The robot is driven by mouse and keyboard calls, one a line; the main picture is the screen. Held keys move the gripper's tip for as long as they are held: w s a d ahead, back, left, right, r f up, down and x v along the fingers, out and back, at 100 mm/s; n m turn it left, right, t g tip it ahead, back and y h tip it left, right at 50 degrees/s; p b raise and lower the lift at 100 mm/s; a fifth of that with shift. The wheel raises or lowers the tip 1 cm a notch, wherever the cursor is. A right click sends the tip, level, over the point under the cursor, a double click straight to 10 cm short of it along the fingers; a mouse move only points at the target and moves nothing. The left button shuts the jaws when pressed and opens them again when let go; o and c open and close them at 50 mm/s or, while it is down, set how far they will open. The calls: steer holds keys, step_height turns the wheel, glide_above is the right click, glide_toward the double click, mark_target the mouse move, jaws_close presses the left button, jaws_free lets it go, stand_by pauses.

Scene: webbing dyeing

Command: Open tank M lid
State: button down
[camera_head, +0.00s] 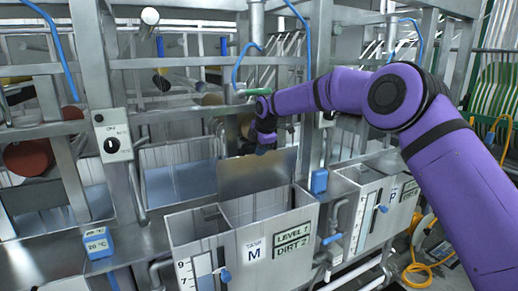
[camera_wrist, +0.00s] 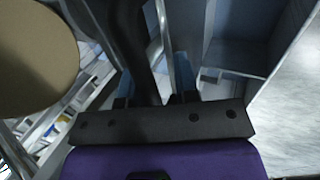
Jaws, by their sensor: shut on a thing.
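Tank M is a grey metal box (camera_head: 284,239) in the front middle of the head view, marked "TANK M", "LEVEL 1" and "DIRT 2". Its lid (camera_head: 258,173), a flat grey plate, stands raised and nearly upright at the back, and the tank's inside shows. My gripper (camera_head: 262,149) is at the lid's upper edge. In the wrist view my gripper (camera_wrist: 155,80) has its two fingers on either side of a dark bar (camera_wrist: 132,35), seemingly the lid's handle. The exact contact is hidden in the head view.
Tank P (camera_head: 376,205) stands to the right, with a blue box (camera_head: 319,181) between the tanks. A switch box (camera_head: 112,141) hangs on an upright post at left. A blue "20 °C" display (camera_head: 97,243) sits at lower left. Metal posts, pipes and hoses crowd the space around my arm.

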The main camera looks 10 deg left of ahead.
steer(key=shift+f, duration=0.2)
steer(key=c, duration=1.2)
jaws_free()
steer(key=shift+o, duration=0.4)
steer(key=shift+w+a+f, duration=0.1)
steer(key=shift+w, duration=0.05)
steer(key=shift+r, duration=0.2)
steer(key=v, duration=1)
steer(key=shift+r, duration=0.35)
steer(key=shift+s, duration=0.25)
